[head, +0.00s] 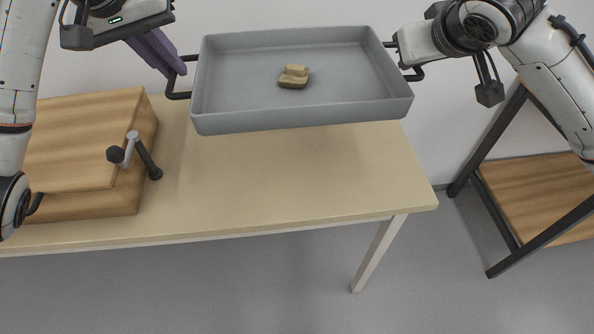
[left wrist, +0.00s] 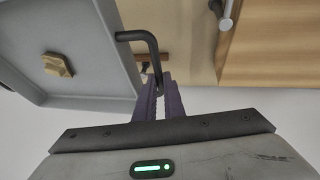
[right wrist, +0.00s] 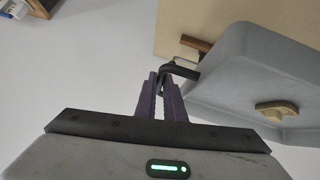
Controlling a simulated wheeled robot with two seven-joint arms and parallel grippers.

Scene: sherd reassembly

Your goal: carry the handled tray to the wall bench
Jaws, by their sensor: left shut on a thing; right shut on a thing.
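The grey handled tray (head: 300,119) is held level above the wooden bench, with a small stack of tan sherds (head: 293,76) near its middle. My left gripper (head: 170,66) is shut on the black handle at the tray's left end; the left wrist view shows its purple fingers around that handle (left wrist: 152,50). My right gripper (right wrist: 162,88) is shut on the black handle (right wrist: 180,70) at the other end. In the head view the right gripper's fingers are mostly hidden by the arm.
A black-framed wooden shelf (head: 545,195) stands at the right, past a floor gap.

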